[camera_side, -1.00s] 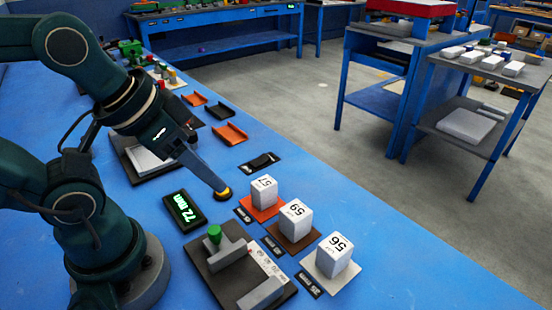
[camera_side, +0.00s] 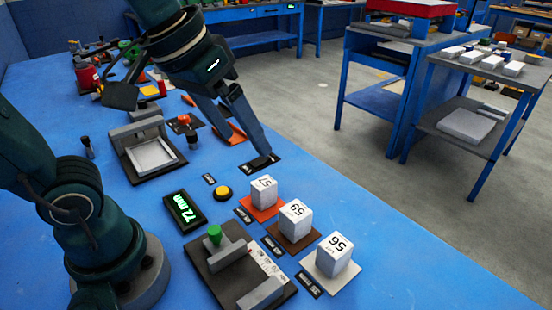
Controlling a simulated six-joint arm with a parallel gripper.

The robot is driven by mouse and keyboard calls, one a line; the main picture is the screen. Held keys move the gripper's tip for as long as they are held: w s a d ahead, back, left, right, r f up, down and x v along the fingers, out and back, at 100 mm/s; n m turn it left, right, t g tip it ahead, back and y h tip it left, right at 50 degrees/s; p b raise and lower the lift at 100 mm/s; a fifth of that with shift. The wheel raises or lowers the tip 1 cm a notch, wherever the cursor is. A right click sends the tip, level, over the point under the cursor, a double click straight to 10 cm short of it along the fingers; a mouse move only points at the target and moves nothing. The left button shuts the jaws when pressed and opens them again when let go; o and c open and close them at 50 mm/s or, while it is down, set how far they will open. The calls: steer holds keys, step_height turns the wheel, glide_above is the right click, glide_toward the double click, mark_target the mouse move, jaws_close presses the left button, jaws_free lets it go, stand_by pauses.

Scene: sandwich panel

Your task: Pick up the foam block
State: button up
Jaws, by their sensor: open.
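I cannot tell which thing in view is the foam block. My gripper (camera_side: 248,146) hangs over the area behind block 57, its two long grey fingers apart. The right fingertip is close to a small black pad (camera_side: 261,163); I cannot tell whether they touch. The left finger overlaps an orange tray (camera_side: 236,133) and partly hides it. Nothing shows between the fingers.
A yellow button (camera_side: 223,194) and a green display reading 72 mm (camera_side: 184,208) lie nearby. A grey gauge with a green knob (camera_side: 215,234) stands in front. The blue table's right front is clear.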

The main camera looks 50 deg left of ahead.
steer(key=w+d+g, duration=0.2)
steer(key=w+d, duration=0.2)
steer(key=w, duration=0.1)
steer(key=m+g, duration=0.1)
steer(key=g, duration=0.1)
glide_above(336, 245)
steer(key=w+a, duration=0.1)
steer(key=a, duration=0.1)
steer(key=f, duration=0.8)
steer(key=shift+d+f, duration=0.1)
steer(key=shift+d, duration=0.15)
steer(key=f, duration=0.1)
steer(key=d+f, duration=0.1)
steer(key=s+f+g, duration=0.1)
steer(key=shift+d+f+m, duration=0.2)
steer(key=shift+m, duration=0.2)
steer(key=shift+f, duration=2.4)
steer(key=shift+c, duration=0.3)
jaws_close()
